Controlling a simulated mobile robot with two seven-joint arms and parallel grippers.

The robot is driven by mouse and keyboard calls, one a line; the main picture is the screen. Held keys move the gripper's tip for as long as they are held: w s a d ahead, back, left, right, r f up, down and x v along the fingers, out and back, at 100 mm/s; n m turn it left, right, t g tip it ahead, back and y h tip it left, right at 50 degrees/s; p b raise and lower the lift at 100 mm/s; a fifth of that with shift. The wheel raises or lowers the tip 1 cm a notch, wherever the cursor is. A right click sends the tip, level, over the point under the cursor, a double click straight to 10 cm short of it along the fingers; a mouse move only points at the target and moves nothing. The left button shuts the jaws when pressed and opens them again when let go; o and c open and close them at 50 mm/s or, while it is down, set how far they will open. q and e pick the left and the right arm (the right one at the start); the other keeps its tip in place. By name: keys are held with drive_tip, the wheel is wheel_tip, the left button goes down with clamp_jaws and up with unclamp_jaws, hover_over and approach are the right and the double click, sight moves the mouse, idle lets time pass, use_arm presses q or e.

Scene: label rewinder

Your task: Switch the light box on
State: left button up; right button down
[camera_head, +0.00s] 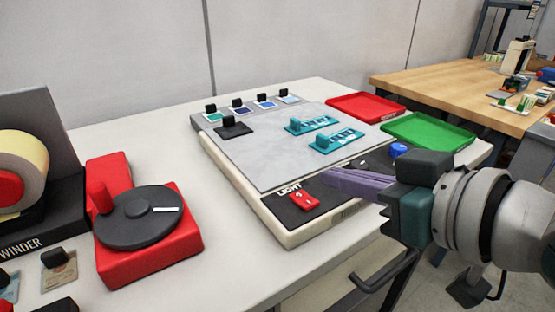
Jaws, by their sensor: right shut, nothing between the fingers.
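The light box (262,158) sits on the white table, and its flat top panel looks plain grey, with no visible glow. A red rocker switch (304,200) is on its dark front strip, below the word LIGHT. My right gripper (324,177) comes in from the right with its fingers shut and empty. Its fingertips are just right of and above the switch in the picture; I cannot tell whether they touch the strip. A blue button (398,150) is at the strip's far right end, partly behind my gripper. My left gripper is not in view.
Teal stamp-like pieces (322,143) lie on the panel, with several black-knobbed cards along its back edge. A red tray (366,107) and a green tray (428,132) are at the right. The red crank unit (145,240) of the winder stands left. The table between winder and light box is clear.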

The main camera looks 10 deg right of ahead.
sight(304, 198)
drive_tip(key=x, duration=0.4)
drive_tip(key=shift+b, duration=0.3)
drive_tip(key=f, duration=0.2)
drive_tip(key=shift+s+d+f+b, duration=0.1)
drive_tip(key=shift+s+f+b, duration=0.2)
drive_tip(key=shift+f, duration=0.05)
drive_tip(key=shift+s+f, duration=0.1)
drive_tip(key=shift+f, duration=0.5)
drive_tip(key=shift+s+d+f, duration=0.1)
drive_tip(key=shift+f, duration=0.4)
drive_tip(key=shift+r+p, duration=0.85)
drive_tip(key=shift+p, duration=0.05)
